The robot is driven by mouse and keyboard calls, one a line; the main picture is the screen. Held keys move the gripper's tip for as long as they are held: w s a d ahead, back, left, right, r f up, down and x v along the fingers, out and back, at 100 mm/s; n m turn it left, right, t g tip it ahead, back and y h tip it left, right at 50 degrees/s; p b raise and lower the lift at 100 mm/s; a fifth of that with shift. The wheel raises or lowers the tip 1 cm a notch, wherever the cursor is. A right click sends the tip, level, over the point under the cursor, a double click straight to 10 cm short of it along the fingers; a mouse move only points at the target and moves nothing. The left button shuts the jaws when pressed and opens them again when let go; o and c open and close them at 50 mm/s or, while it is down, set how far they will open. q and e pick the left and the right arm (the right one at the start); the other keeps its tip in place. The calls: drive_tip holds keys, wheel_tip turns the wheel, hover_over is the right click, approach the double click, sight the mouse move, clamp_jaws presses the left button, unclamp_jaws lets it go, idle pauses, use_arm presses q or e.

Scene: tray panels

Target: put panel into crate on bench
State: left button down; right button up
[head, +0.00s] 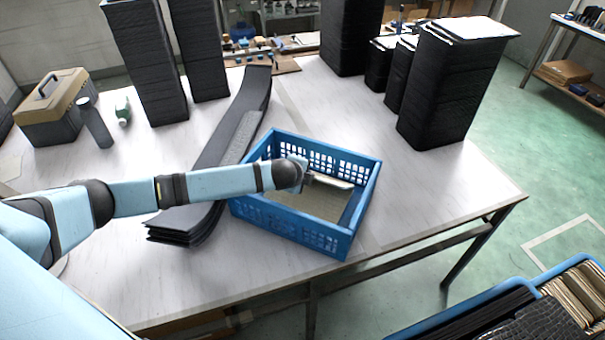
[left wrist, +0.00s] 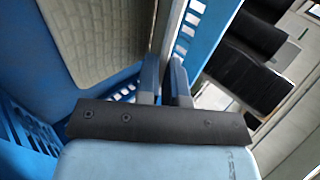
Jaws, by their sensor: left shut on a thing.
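The blue crate (head: 300,233) stands on the light bench (head: 420,205), open side up, with slotted walls. My left gripper (head: 306,176) is over the inside of the crate. It is shut on a thin pale panel (head: 332,181), which sticks out to the right, seen nearly edge-on. In the left wrist view my left gripper's fingers (left wrist: 165,80) close on the panel's narrow edge (left wrist: 168,35). A beige textured surface (head: 300,203) lies low in the crate; I cannot tell whether it is another panel or the crate's floor. My right gripper is not in view.
Long dark curved pieces (head: 215,150) are stacked against the crate's left side. Tall black stacks (head: 450,80) stand at the back right. A toolbox (head: 55,105) and a grey bottle (head: 95,122) are at the left. The bench right of the crate is clear.

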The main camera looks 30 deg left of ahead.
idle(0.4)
use_arm(q)
drive_tip(key=c, duration=1.2)
unclamp_jaws()
drive_tip(key=shift+o, duration=0.2)
drive_tip(key=shift+s, duration=0.1)
drive_tip(key=v, duration=1.3)
drive_tip(key=shift+s+r+b, duration=0.2)
drive_tip(key=shift+b, duration=0.1)
